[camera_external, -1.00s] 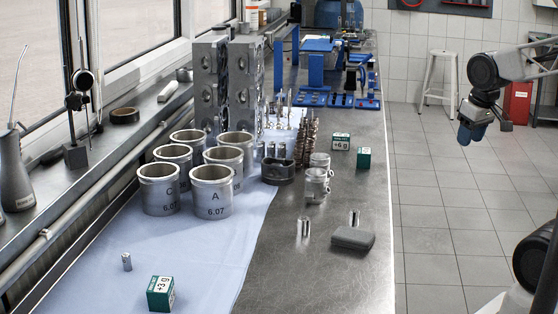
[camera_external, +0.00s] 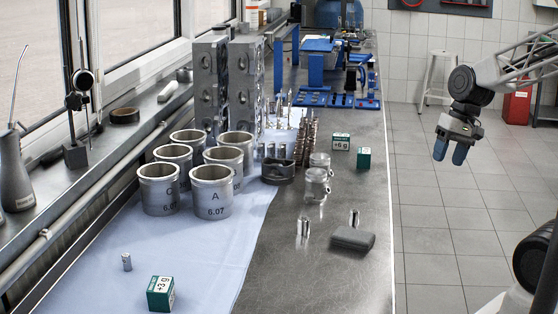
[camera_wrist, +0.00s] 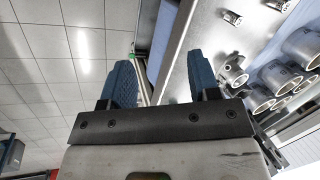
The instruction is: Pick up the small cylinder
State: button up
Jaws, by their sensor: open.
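Several small metal cylinders stand on the bench in the external view. One small cylinder (camera_external: 126,262) stands alone on the light blue cloth at the front left. Two others, a left pin (camera_external: 303,227) and a right pin (camera_external: 354,217), stand on the bare metal near the bench's right edge. I cannot tell which of them the task means. My gripper (camera_external: 450,150) is open and empty, pointing down, to the right of the bench over the floor. In the wrist view its two blue fingers (camera_wrist: 162,62) are apart with nothing between them.
A dark grey block (camera_external: 353,240) lies beside the right pin. A green-white +3 g box (camera_external: 160,294) is near the cloth cylinder. Large sleeves (camera_external: 211,200), pistons (camera_external: 316,188) and engine blocks (camera_external: 210,85) stand farther back. The cloth's front middle (camera_external: 215,255) is clear.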

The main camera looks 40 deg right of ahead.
jog(key=w+a+f+m+g+y, duration=0.1)
jog(key=w+a+f+m+y, duration=0.45)
jog(key=a+f+m, duration=0.2)
jog(key=m+t+y, duration=0.3)
jog(key=m+y, duration=0.1)
jog(key=m, duration=0.5)
send_near(354, 211)
jog(key=shift+n+x, duration=0.25)
jog(key=shift+x, duration=0.65)
jog(key=shift+w+f+m+y, duration=0.1)
jog(key=shift+f+m+y, duration=0.15)
jog(key=shift+f+m, duration=0.25)
jog(key=shift+a, duration=0.1)
jog(key=shift+x, duration=1.2)
jog(key=shift+a, duration=0.1)
jog(key=shift+x, duration=2.5)
jog(key=shift+f, duration=0.15)
